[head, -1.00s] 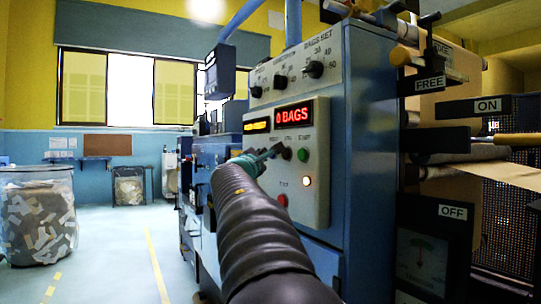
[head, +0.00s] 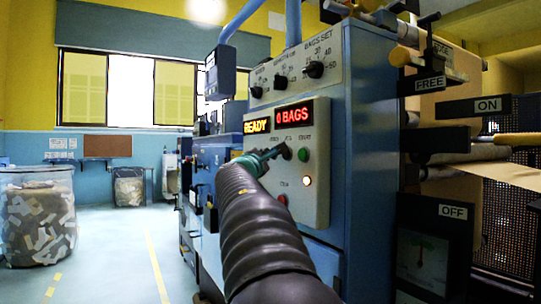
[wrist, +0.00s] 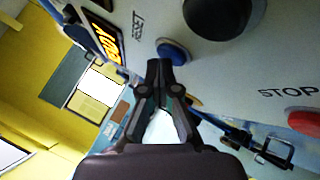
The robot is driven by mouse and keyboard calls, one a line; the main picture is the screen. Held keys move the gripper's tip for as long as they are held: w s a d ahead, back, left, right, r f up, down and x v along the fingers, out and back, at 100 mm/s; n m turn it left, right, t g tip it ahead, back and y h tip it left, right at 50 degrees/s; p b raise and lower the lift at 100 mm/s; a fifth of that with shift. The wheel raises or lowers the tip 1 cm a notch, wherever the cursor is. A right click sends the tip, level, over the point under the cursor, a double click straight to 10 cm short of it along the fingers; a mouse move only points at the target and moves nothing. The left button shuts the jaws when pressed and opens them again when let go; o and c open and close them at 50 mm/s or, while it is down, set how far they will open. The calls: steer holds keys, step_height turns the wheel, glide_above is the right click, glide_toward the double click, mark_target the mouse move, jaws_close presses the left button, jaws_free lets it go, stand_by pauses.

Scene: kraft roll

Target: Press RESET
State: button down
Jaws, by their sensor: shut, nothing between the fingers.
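The grey control panel (head: 315,190) is on the blue machine. In the wrist view, a blue button (wrist: 174,50) sits beside a label that seems to read RESET (wrist: 138,24). My gripper (wrist: 162,66) is shut and empty, its tips just below the blue button's edge in that picture; I cannot tell whether they touch. In the head view my gripper (head: 279,151) is at the panel's left, left of a black button (head: 287,153), and hides the blue button.
The panel also has a green START button (head: 304,155) and a red STOP button (head: 283,199), which shows in the wrist view (wrist: 304,122). A lit READY display (head: 256,126) and a 0 BAGS display (head: 293,114) are above. Open floor lies left.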

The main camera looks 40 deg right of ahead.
stand_by(0.4)
steer(key=shift+w+a, duration=0.1)
steer(key=shift+a, duration=0.65)
steer(key=shift+w+a+b, duration=0.15)
steer(key=shift+w+a, duration=0.05)
steer(key=shift+a, duration=0.65)
steer(key=shift+w+a+b, duration=0.2)
steer(key=shift+w+a, duration=0.05)
steer(key=shift+a, duration=0.55)
steer(key=shift+w+a+b, duration=0.15)
steer(key=shift+w+a, duration=0.05)
steer(key=shift+a, duration=0.65)
